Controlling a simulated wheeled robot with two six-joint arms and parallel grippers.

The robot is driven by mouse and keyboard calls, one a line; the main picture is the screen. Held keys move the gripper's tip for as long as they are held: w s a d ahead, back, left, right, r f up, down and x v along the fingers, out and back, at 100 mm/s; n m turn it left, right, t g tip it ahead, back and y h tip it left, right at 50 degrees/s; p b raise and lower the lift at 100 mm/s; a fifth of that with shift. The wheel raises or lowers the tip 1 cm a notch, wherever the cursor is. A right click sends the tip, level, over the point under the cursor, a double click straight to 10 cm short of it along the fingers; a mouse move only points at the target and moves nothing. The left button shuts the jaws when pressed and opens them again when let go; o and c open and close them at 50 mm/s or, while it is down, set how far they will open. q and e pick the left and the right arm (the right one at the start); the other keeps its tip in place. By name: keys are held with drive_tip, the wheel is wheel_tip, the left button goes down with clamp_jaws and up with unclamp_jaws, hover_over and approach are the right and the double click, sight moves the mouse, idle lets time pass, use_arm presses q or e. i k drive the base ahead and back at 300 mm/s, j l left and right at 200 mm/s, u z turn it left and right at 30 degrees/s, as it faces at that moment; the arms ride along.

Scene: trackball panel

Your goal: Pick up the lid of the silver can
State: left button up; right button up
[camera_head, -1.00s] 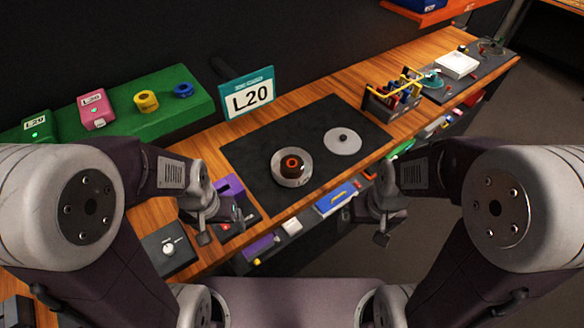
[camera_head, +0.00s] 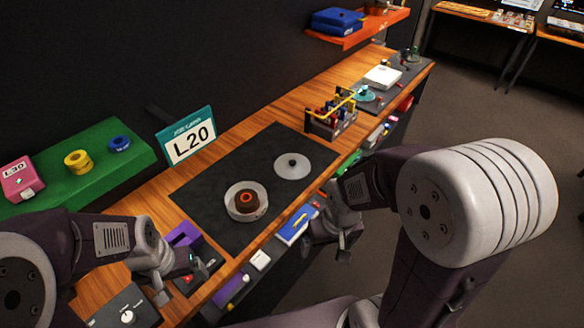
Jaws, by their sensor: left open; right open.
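The silver can (camera_head: 233,211) stands open on the black mat, with a dark round part with an orange-red ring (camera_head: 246,201) inside it. A flat silver disc with a dark knob, which looks like the lid (camera_head: 301,172), lies on the mat behind and to the right of the can, apart from it. My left gripper (camera_head: 178,282) is open and empty over the bench's front edge, left of and nearer than the can. My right gripper (camera_head: 330,246) is open and empty in front of the bench edge, right of the can and nearer than the lid. Its fingertips are small in view.
The black mat (camera_head: 205,196) has bare room around can and lid. A sign reading L20 (camera_head: 188,139) stands behind it. A tool holder with a yellow handle (camera_head: 331,117) stands right of the lid. A green block (camera_head: 85,166) is at left. A purple block (camera_head: 184,235) sits near my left gripper.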

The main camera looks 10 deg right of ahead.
sight(288, 166)
drive_tip(key=i+l+u, duration=0.2)
drive_tip(key=l+u, duration=0.3)
drive_tip(key=i+l+u, duration=0.1)
drive_tip(key=l+u, duration=0.85)
drive_tip(key=l, duration=0.15)
drive_tip(key=l+u, duration=0.45)
drive_tip(key=k+l+u, duration=0.25)
drive_tip(key=l+u, duration=0.25)
drive_tip(key=k+l+u, duration=0.25)
drive_tip(key=l+u, duration=0.2)
drive_tip(key=l, duration=0.15)
